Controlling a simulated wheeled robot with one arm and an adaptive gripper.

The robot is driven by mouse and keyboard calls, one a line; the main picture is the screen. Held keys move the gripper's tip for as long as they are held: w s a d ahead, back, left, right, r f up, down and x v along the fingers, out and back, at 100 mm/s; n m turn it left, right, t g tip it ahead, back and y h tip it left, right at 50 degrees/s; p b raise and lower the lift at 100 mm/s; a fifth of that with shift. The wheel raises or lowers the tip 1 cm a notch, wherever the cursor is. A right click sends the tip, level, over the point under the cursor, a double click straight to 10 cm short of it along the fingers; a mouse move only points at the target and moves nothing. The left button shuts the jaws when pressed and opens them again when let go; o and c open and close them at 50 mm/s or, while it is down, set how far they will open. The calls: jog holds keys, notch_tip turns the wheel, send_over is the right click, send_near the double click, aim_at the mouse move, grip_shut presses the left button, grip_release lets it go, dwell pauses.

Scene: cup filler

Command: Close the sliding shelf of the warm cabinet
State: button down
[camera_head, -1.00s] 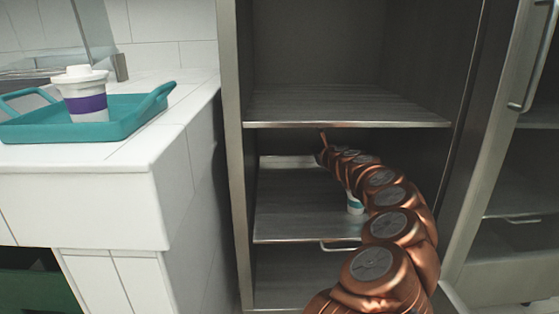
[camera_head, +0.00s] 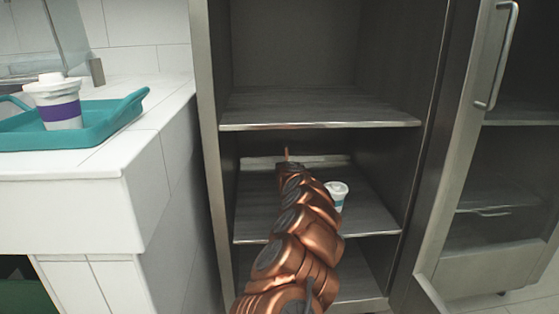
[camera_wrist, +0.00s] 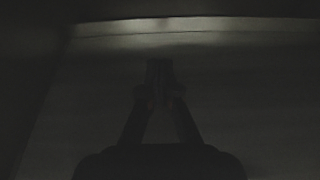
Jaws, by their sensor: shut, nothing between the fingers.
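The sliding shelf (camera_head: 255,205) is the grey middle shelf in the open warm cabinet (camera_head: 202,120). Its front edge lies roughly in line with the cabinet opening; I cannot tell exactly how far out it sits. A white cup with a teal band (camera_head: 338,194) stands upright on it, right of my arm. My arm reaches in over the shelf. My gripper (camera_head: 287,154) is near the back of the shelf, close to its pale rear lip (camera_head: 325,161). In the dark wrist view my gripper (camera_wrist: 160,75) is shut and empty, with a pale edge (camera_wrist: 200,27) ahead. Contact cannot be told.
A fixed shelf (camera_head: 320,108) spans above my arm. The cabinet door (camera_head: 470,150) stands open at right. A white counter (camera_head: 80,165) at left bears a teal tray (camera_head: 105,125) with a purple-banded cup (camera_head: 58,105).

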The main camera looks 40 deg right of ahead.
aim_at(280, 158)
jog(key=shift+w+d, duration=0.5)
jog(key=shift+d, duration=0.05)
jog(key=shift+w+d+f, duration=0.25)
jog(key=shift+w+f, duration=0.1)
jog(key=shift+w, duration=0.25)
jog(key=shift+w+d+f, duration=0.15)
jog(key=shift+w+d, duration=0.35)
jog(key=shift+d, duration=0.05)
jog(key=shift+w+d+f, duration=0.2)
jog(key=shift+w+f, duration=0.1)
jog(key=shift+w, duration=0.1)
jog(key=shift+w+d+r, duration=0.1)
jog(key=shift+w+d, duration=0.3)
jog(key=shift+p+x, duration=0.3)
jog(key=shift+x, duration=0.55)
jog(key=shift+w+d+p, duration=0.2)
jog(key=shift+w+p, duration=0.1)
jog(key=shift+w+d+p, duration=0.2)
jog(key=shift+w+p, duration=0.1)
jog(key=shift+w+d+r+p, duration=0.15)
jog(key=shift+w+d+p, duration=0.3)
jog(key=shift+p, duration=0.5)
jog(key=shift+w+d+f+p, duration=0.15)
jog(key=shift+w+f+p, duration=0.1)
jog(key=shift+w+p, duration=0.3)
